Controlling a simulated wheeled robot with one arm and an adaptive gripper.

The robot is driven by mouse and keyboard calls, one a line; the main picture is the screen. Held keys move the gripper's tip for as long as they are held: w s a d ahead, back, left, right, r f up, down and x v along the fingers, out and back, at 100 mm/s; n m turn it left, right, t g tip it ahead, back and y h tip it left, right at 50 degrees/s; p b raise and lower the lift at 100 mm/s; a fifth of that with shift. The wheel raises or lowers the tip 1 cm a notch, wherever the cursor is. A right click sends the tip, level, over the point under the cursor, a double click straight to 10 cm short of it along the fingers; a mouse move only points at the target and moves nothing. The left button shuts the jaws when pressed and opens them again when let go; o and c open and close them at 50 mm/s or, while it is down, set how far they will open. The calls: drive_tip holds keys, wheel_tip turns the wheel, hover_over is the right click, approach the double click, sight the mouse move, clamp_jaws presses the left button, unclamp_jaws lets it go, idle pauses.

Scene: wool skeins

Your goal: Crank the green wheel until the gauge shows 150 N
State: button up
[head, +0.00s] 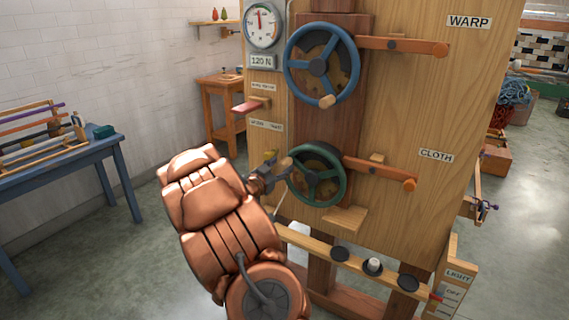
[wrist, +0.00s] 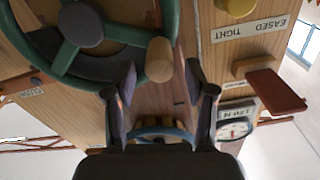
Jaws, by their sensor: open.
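The green wheel (head: 341,187) is on the lower part of the wooden panel, with a wooden crank knob (head: 286,164) at its left side. In the wrist view the green wheel (wrist: 168,28) fills the upper left, and its knob (wrist: 160,60) lies in line with the gap between my fingertips. My gripper (head: 272,177) is open beside the knob; the wrist view shows both fingers (wrist: 161,80) spread. I cannot tell whether they touch it. The gauge (head: 263,25) has its needle near the top, and the display (head: 261,61) below reads 120 N.
A red lever (head: 250,106) and a yellow knob (head: 270,156) stick out left of the wheels. A blue table (head: 110,147) stands at left, with open floor between.

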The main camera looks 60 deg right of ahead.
drive_tip(key=shift+d, duration=1.4)
clamp_jaws()
